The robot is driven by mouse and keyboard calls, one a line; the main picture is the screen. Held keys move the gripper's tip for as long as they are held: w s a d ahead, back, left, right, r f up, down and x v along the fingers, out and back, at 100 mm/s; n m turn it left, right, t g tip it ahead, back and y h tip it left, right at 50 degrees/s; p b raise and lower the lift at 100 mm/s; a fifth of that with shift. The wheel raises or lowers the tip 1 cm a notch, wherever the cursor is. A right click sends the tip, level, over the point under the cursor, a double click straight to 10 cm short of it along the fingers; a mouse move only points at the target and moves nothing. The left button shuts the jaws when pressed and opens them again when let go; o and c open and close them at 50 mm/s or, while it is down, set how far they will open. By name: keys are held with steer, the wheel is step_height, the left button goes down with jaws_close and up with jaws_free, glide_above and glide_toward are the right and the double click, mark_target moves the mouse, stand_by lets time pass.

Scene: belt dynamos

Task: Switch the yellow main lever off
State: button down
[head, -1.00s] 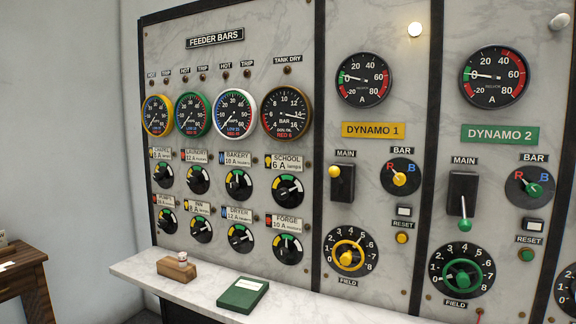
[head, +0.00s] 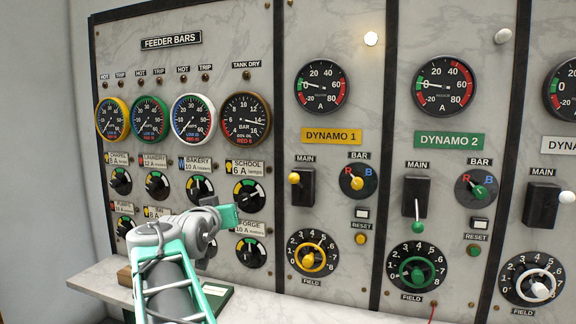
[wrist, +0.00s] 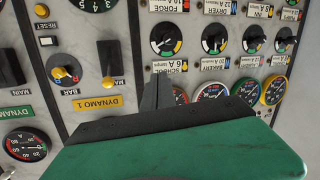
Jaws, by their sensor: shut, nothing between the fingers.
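The yellow main lever (head: 294,178) sits on a black switch block under the MAIN label on the Dynamo 1 panel. Its yellow knob is at the upper part of the block, so it is up. In the wrist view, which is upside down, the yellow knob (wrist: 107,83) shows at the end of the block, left of my fingers. My gripper (head: 236,212) is in front of the feeder bars panel, left of the lever and apart from it. In the wrist view my dark fingers (wrist: 158,92) are shut and empty.
The yellow bar selector (head: 357,181) is right of the lever, and the yellow field dial (head: 312,251) is below it. The green main lever (head: 417,226) is on the Dynamo 2 panel, knob down. A marble shelf (head: 290,309) runs below the panels.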

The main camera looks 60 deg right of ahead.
steer(key=s+d+r+m+g+h, duration=0.3)
steer(key=s+d+r+g+h, duration=0.1)
steer(key=s+d+r, duration=0.3)
step_height(320, 180, up, 2)
steer(key=shift+s+d+r, duration=0.15)
steer(key=shift+s+r, duration=0.05)
steer(key=shift+s, duration=0.5)
steer(key=d+f+p, duration=0.2)
steer(key=d+p, duration=0.4)
steer(key=d, duration=0.5)
steer(key=shift+w+d+f, duration=0.15)
steer(key=shift+w+f, duration=0.15)
steer(key=shift+f, duration=0.1)
